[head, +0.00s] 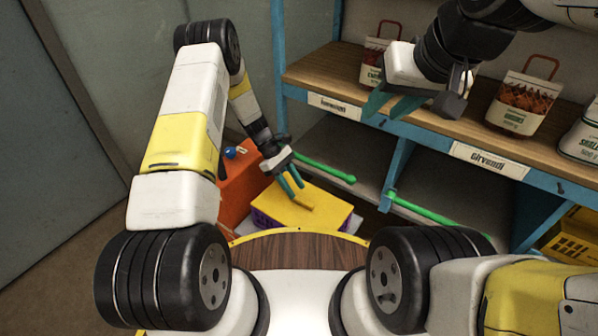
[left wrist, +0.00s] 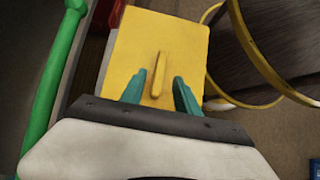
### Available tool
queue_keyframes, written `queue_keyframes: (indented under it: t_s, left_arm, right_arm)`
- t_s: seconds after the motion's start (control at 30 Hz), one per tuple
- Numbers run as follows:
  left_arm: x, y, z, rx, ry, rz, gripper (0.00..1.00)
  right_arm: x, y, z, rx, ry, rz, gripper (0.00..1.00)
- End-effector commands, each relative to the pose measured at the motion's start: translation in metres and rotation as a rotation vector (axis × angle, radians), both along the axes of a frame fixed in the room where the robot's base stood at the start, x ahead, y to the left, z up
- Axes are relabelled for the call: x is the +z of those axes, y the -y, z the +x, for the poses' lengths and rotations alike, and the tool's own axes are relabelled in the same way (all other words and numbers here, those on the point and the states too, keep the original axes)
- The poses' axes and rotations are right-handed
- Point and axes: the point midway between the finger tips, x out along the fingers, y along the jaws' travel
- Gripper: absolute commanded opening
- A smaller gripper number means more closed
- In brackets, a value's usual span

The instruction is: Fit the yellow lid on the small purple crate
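The yellow lid (head: 322,212) lies over the small purple crate (head: 259,219) in the head view. Purple shows along the lid's lower edges; I cannot tell whether the lid is fully seated. In the left wrist view the lid (left wrist: 188,45) shows flat with a raised bar handle (left wrist: 158,72). My left gripper (head: 292,184) is above the lid, pointing down. Its teal fingers are apart, and in the left wrist view the gripper (left wrist: 160,85) has one finger to each side of the handle, with gaps. My right gripper (head: 390,104) is open and empty in front of the shelf.
An orange box (head: 238,190) stands left of the crate. A blue-framed shelf (head: 430,128) with several sacks, including one at the right (head: 522,102), stands behind. Green bars (head: 325,168) run along its lower level. A yellow crate (head: 572,245) is at the lower right.

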Motion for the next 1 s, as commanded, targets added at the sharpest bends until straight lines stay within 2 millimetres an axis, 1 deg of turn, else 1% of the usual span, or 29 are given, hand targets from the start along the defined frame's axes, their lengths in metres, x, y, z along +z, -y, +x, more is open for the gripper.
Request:
queue_keyframes:
  t_s: [0.03,0.2,0.33,0.47,0.57,0.67,0.77,0.8,0.87,0.9,0.97,1.0]
  left_arm:
    - [0.01,-0.007,0.006,0.001,0.004,0.0,0.38]
    - [0.039,-0.025,0.019,0.001,0.004,0.0,0.38]
    - [0.054,-0.035,0.026,0.0,0.002,0.0,0.38]
    - [0.064,-0.041,0.029,0.0,0.002,0.0,0.38]
    - [0.078,-0.044,0.032,-0.011,0.023,0.002,0.38]
    - [0.109,-0.049,0.034,-0.04,0.081,0.006,0.38]
    - [0.153,-0.055,0.031,-0.089,0.168,0.014,0.38]
    - [0.173,-0.058,0.029,-0.111,0.208,0.02,0.38]
    - [0.2,-0.062,0.023,-0.146,0.265,0.026,0.38]
    - [0.218,-0.065,0.018,-0.17,0.303,0.033,0.38]
    - [0.243,-0.069,0.01,-0.204,0.362,0.042,0.38]
    - [0.259,-0.072,0.004,-0.229,0.399,0.049,0.38]
  right_arm:
    - [0.0,0.0,0.0,0.0,0.0,0.0,0.36]
    - [0.0,0.0,0.0,0.0,0.0,0.0,0.36]
    - [0.0,0.0,0.0,0.0,0.0,0.0,0.36]
    - [0.0,0.0,0.0,0.0,0.0,0.0,0.36]
    - [0.0,0.0,0.0,0.0,0.0,0.0,0.36]
    - [0.0,0.0,0.0,0.0,0.0,0.0,0.36]
    - [0.0,0.0,0.0,0.0,0.0,0.0,0.36]
    - [0.0,0.0,0.0,0.0,0.0,0.0,0.36]
    - [0.0,0.0,0.0,0.0,0.0,0.0,0.36]
    - [0.0,0.0,0.0,0.0,0.0,0.0,0.36]
    - [0.0,0.0,0.0,0.0,0.0,0.0,0.36]
    - [0.0,0.0,0.0,0.0,0.0,0.0,0.36]
